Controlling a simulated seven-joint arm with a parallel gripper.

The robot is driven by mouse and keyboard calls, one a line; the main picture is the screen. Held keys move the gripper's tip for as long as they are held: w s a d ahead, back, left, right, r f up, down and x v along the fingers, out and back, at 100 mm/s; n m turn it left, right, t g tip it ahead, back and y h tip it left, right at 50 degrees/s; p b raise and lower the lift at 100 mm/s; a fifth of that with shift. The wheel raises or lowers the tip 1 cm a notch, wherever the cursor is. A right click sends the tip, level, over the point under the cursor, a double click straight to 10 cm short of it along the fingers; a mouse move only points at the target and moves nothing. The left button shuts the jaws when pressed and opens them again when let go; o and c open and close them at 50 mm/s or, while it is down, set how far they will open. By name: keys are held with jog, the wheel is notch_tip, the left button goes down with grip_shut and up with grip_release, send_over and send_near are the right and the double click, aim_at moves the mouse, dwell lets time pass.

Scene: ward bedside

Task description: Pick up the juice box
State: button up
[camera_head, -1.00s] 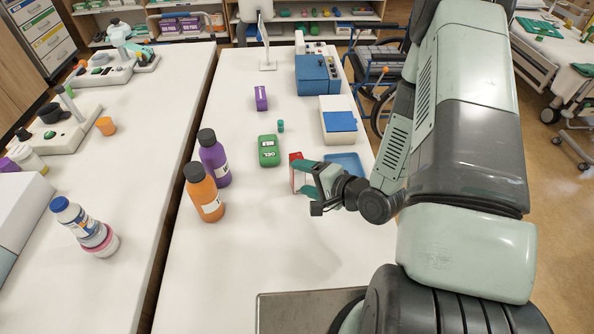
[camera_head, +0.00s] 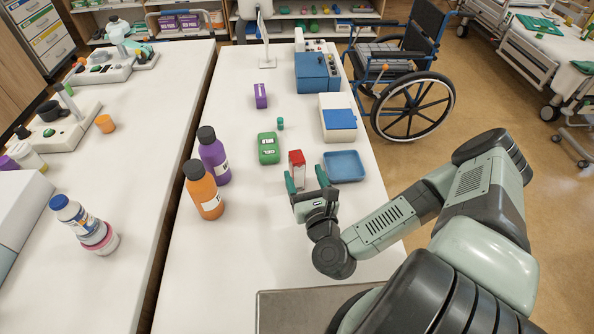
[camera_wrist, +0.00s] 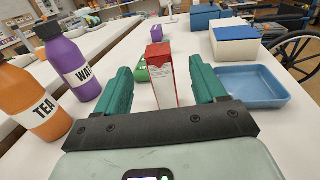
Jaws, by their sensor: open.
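The juice box (camera_head: 297,169) is a small upright carton with a red top and a pale side, standing on the white table. In the wrist view the juice box (camera_wrist: 161,75) stands upright between the two green fingers, with clear gaps to both. My gripper (camera_head: 306,176) is open and empty, pointing away from my body toward the box. In the wrist view my gripper (camera_wrist: 158,90) has its fingers spread to either side of the carton. The lower part of the box is hidden behind the gripper's palm bar in that view.
A blue tray (camera_head: 344,166) is close on the right. A green box (camera_head: 268,148) stands behind left. Orange (camera_head: 204,190) and purple (camera_head: 214,157) bottles stand to the left. A purple box (camera_head: 260,96) and a white-and-blue container (camera_head: 338,119) are farther back. The front table is clear.

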aim_at(295, 156)
jog(key=x, duration=0.8)
jog(key=shift+f, duration=0.2)
jog(key=c, duration=1.2)
